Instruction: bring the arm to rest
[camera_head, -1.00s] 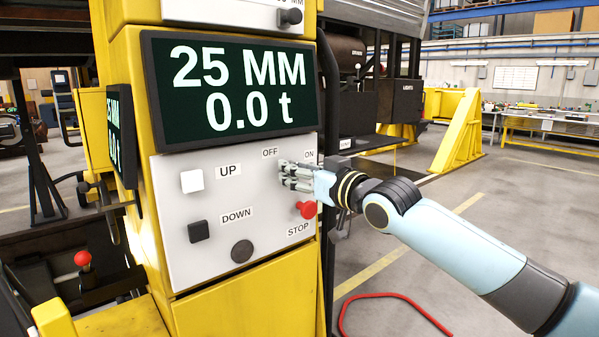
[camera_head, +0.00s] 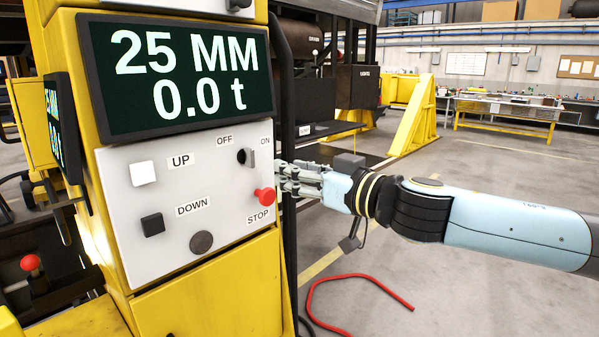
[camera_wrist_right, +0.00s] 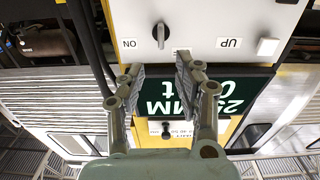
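My right gripper (camera_head: 282,176) is just right of the white control panel (camera_head: 118,235) on the yellow column. In the right wrist view its two fingers (camera_wrist_right: 160,72) stand apart with nothing between them. The rotary switch (camera_head: 246,157) between the OFF and ON labels is uncovered and apart from the fingers. It also shows in the right wrist view (camera_wrist_right: 160,36), beyond the fingertips. The red STOP button (camera_head: 265,196) sits below the switch, left of the hand. My left gripper is not in view.
The display (camera_head: 180,75) above the panel reads 25 MM and 0.0 t. A red hose-like loop (camera_head: 360,276) lies on the floor below my arm. A yellow stand (camera_head: 415,115) and a workbench (camera_head: 505,108) are farther back. Open floor lies to the right.

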